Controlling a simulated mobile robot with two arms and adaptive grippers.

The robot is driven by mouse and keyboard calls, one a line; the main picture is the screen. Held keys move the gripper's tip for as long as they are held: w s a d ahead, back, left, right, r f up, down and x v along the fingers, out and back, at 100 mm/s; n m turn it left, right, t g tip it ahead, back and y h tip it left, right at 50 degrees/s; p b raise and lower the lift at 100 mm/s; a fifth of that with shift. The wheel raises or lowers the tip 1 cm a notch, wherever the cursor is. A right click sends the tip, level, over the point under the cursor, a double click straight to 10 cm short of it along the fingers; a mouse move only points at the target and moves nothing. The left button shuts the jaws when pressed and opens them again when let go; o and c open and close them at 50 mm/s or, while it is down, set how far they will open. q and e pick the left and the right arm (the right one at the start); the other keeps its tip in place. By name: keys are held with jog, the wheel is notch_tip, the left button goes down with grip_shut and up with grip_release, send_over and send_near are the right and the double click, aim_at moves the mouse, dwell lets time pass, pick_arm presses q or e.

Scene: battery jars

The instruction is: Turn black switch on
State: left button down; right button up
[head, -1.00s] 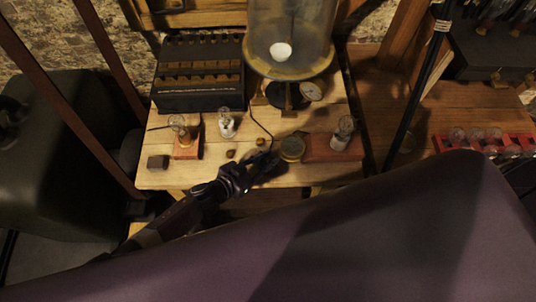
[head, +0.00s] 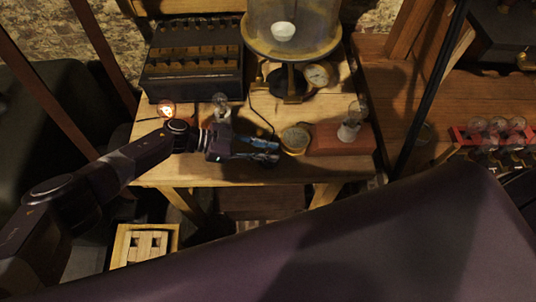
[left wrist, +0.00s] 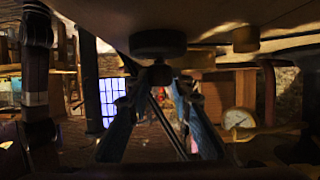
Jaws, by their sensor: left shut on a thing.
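My left gripper (head: 274,151) reaches in from the left over the front of the wooden table (head: 300,174), just left of a round brass disc (head: 295,139). In the left wrist view its blue-grey fingers (left wrist: 159,77) converge on a small dark piece, which I take to be the black switch (left wrist: 157,43). A wide dark round part of it shows just beyond the fingertips. In the head view the fingers and their shadow hide the switch. A small bulb (head: 168,110) at the left glows orange.
An unlit bulb (head: 221,105) stands behind my left wrist. Another bulb (head: 350,121) stands by a red block (head: 329,139) at the right. A dark box (head: 193,85), a glass jar (head: 291,26) and a dial gauge (head: 317,75) stand behind. The table's front right is clear.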

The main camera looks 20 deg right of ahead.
pick_arm(q)
jog(key=shift+g, duration=0.3)
jog(key=c, duration=1.7)
grip_release()
jog(key=shift+d, duration=0.1)
jog(key=v, duration=1.2)
